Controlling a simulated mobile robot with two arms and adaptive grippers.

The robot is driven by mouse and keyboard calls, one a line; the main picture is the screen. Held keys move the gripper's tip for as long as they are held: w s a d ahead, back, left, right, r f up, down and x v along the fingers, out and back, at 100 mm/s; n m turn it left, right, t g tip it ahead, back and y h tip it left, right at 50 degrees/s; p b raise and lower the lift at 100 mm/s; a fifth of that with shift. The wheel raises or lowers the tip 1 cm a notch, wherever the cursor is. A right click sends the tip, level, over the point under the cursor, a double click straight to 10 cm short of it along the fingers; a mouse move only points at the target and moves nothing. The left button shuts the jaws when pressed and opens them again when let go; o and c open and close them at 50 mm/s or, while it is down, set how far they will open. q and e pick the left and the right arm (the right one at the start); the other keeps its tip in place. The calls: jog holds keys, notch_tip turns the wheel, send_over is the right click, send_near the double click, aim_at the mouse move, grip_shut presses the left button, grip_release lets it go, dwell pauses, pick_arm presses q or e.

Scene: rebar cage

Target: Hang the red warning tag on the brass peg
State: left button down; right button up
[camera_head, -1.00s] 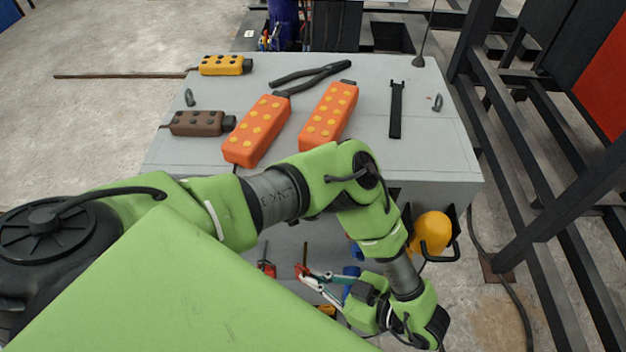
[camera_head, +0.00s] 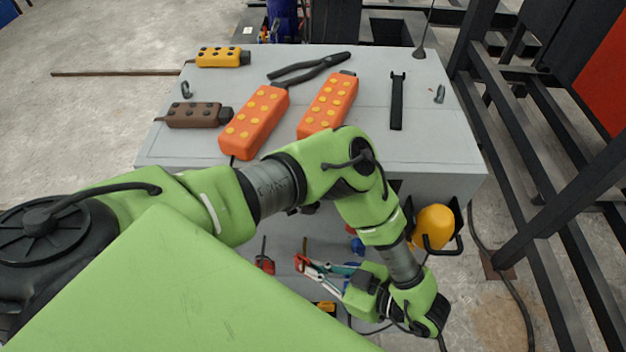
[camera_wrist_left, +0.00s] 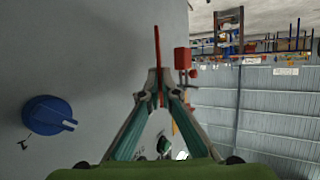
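My left gripper (camera_head: 321,267) is low in front of the grey cabinet's front face. Its fingertips are together on a red tag (camera_head: 302,262). In the left wrist view, the fingers (camera_wrist_left: 158,84) close on the tag (camera_wrist_left: 157,44), which shows as a thin, nearly edge-on red strip pointing away. A small brass-coloured upright piece (camera_head: 305,243) shows just above the tag in the head view; I cannot tell whether it is the peg or whether they touch. The brass peg is not clear in the wrist view. My right gripper is out of view.
The grey cabinet top (camera_head: 430,140) holds orange pendants (camera_head: 256,122), pliers (camera_head: 310,68) and a black strap (camera_head: 397,102). A yellow rounded object (camera_head: 434,227) sits by its right front. A blue knob (camera_wrist_left: 50,115) and a red block (camera_wrist_left: 182,58) flank the fingers in the wrist view.

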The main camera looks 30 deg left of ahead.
pick_arm(q)
jog(key=c, duration=2.2)
grip_release()
